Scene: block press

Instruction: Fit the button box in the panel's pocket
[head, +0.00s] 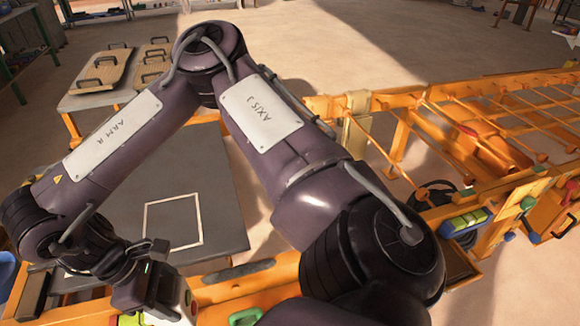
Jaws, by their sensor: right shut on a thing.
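My right gripper (150,290) is at the lower left, at the end of my purple arm that bends across the middle of the view. It is shut on a pale box (182,312), which looks like the button box; a small green spot shows on its side. The fingers and the lower part of the box are partly hidden or cut off by the bottom edge. I cannot make out the panel's pocket for certain. My left gripper is not in view.
A dark grey table (122,190) with a white square outline lies behind the gripper. An orange rail with a green handle (245,317) runs along the bottom. At the right, an orange frame carries a green-and-blue block (466,222). Handled boards (102,70) lie at the back left.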

